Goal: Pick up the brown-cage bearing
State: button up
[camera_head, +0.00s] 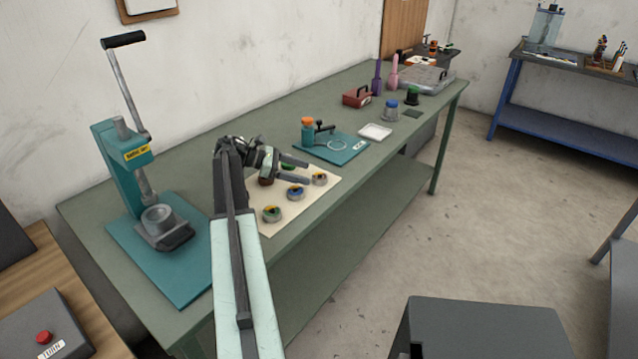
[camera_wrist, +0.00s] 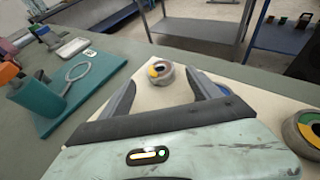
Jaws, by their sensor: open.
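My gripper (camera_head: 307,173) is open above the cream mat (camera_head: 325,172), its fingers pointing right. A bearing (camera_head: 319,179) with a yellow mark lies just beyond the fingertips. In the wrist view this bearing (camera_wrist: 160,72) shows between the open fingers, apart from both; its inside looks reddish-brown, but its cage colour is not certain. A brown-looking bearing (camera_head: 266,181) is partly hidden under my gripper. A blue bearing (camera_head: 296,193) lies nearer the mat's front edge, and a grey-rimmed bearing (camera_wrist: 304,130) is cut off at the wrist view's right.
A green bearing (camera_head: 272,214) lies at the near mat corner. A teal base (camera_head: 333,147) with an orange-topped fixture stands behind, with a white tray (camera_head: 375,132) beside it. A teal press (camera_head: 125,165) stands left. The bench's front edge is close to the mat.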

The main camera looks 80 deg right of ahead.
aim_at(317, 176)
jog(key=b+x, duration=0.2)
jog(key=x, duration=0.3)
jog(key=shift+s, duration=0.1)
grip_shut()
jog(key=shift+r, duration=0.15)
jog(key=r+p, duration=0.4)
jog(key=shift+a, duration=0.4)
jog(key=a, duration=0.5)
jog(key=w+a+p, duration=0.1)
jog(key=a, duration=0.9)
jog(key=shift+w+a+r, duration=0.1)
jog(key=shift+w+r, duration=0.1)
jog(key=shift+r, duration=0.2)
